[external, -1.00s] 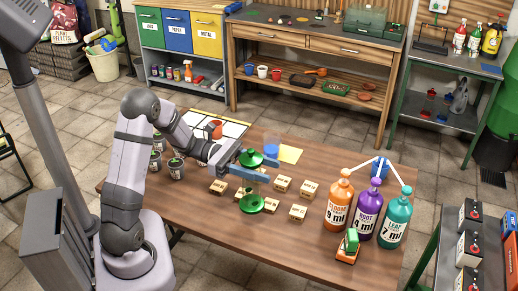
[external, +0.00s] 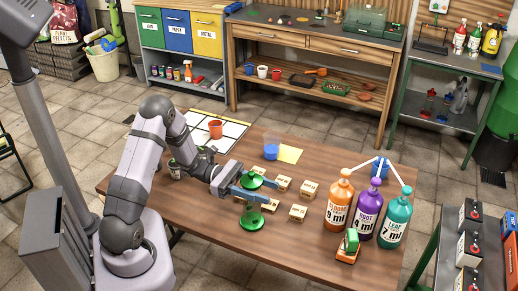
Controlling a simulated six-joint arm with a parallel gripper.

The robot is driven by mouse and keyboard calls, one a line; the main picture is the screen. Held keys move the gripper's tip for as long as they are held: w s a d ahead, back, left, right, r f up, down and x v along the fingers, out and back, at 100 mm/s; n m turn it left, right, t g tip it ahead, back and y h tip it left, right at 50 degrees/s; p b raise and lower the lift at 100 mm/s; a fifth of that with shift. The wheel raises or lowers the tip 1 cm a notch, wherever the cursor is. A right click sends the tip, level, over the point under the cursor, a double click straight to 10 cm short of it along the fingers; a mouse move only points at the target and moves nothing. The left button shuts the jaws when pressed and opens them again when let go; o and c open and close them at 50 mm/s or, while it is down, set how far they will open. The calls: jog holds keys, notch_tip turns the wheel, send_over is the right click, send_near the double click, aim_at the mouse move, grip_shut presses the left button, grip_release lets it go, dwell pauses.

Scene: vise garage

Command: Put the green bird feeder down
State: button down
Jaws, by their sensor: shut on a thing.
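The green bird feeder (external: 251,222) is upright, with a green lid, a clear tube and a wide green base. My gripper (external: 256,191) is shut on it from the left, with its blue fingers around the upper part just below the lid. The base is at or just above the wooden table (external: 190,217), in front of the small boxes. I cannot tell whether it touches the wood.
Several small cardboard boxes (external: 298,212) stand behind and right of the feeder. Large orange (external: 338,207), purple and teal bottles stand at the right, with a green-and-orange object (external: 348,246) before them. The front table strip is mostly clear.

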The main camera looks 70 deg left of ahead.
dwell(0.3)
jog(key=c, duration=1)
grip_release()
jog(key=shift+f, duration=0.15)
jog(key=shift+r, duration=0.2)
jog(key=b+v, duration=0.3)
jog(key=v, duration=0.9)
